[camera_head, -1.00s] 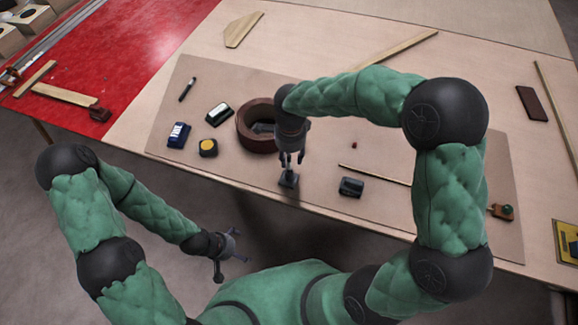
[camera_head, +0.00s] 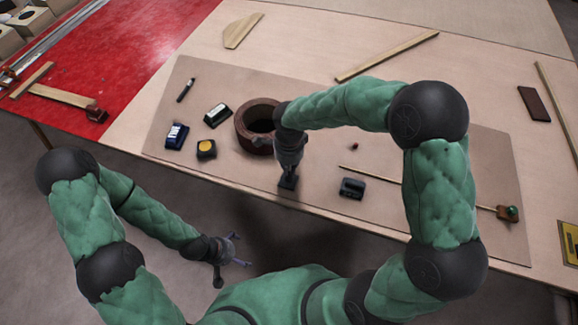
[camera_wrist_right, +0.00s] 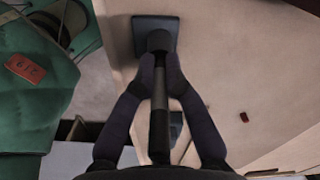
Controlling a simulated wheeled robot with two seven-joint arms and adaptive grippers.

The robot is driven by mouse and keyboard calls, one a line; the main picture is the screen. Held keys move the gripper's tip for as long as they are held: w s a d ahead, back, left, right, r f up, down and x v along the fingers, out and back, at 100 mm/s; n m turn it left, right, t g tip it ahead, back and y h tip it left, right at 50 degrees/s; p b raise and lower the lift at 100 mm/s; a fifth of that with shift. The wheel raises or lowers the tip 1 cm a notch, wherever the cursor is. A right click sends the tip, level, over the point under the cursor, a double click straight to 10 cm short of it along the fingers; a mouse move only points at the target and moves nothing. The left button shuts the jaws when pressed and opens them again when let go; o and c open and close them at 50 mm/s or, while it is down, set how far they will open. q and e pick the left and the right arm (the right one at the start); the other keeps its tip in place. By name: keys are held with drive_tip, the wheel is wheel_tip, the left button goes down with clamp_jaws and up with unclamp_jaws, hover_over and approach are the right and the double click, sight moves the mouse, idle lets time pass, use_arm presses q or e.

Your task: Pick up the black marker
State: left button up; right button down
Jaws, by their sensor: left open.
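A slim black upright marker (camera_wrist_right: 160,110) with a grey band stands cap-down in a small square dark stand (camera_wrist_right: 140,38) in the right wrist view. My right gripper (camera_wrist_right: 160,70) has its fingertips close against both sides of it, with no clear gap. In the head view my right gripper (camera_head: 289,168) is low over the stand (camera_head: 288,184) near the mat's front edge; it hides the marker there. Another dark pen-like object (camera_head: 185,90) lies at the mat's far left. My left gripper (camera_head: 231,251) is open and empty, off the table's front edge.
A brown ring-shaped container (camera_head: 243,128) stands just left of my right gripper. A dark block (camera_head: 352,188) lies to its right. Blue (camera_head: 176,136), yellow-topped (camera_head: 206,149) and white-topped (camera_head: 217,115) items lie left on the mat. Wood strips lie farther back.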

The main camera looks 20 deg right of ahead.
drive_tip(key=shift+r, duration=0.15)
drive_tip(key=shift+r, duration=0.65)
drive_tip(key=s+r+p, duration=0.5)
drive_tip(key=s+r, duration=0.6)
drive_tip(key=s, duration=0.3)
drive_tip(key=shift+d+r, duration=0.2)
idle(0.4)
